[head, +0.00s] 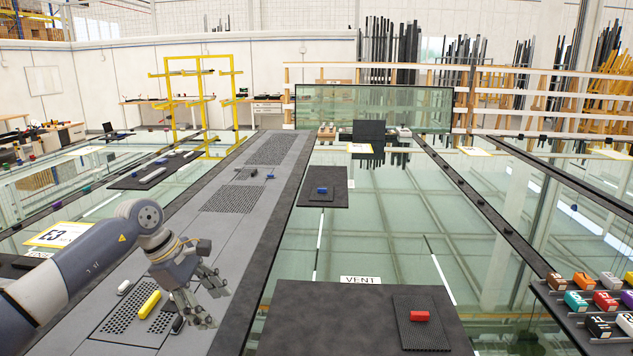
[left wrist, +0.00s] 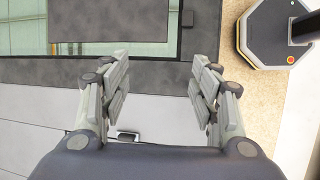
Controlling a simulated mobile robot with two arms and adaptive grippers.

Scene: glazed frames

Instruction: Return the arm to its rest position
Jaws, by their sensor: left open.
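My left arm (head: 80,265) comes in from the left in the head view. My left gripper (head: 207,302) hangs at its end, fingers spread and empty, above the grey walkway strip. In the left wrist view the two fingers of my left gripper (left wrist: 160,90) stand apart with nothing between them. Below and beyond them lie a grey band and a pale surface. My right gripper is in neither view.
A yellow block (head: 149,304) lies near the gripper on a perforated plate. A red block (head: 419,316) sits on a dark mat at the front. A blue block (head: 322,190) lies on a dark pad farther back. Several coloured blocks fill a rack (head: 570,330) at right.

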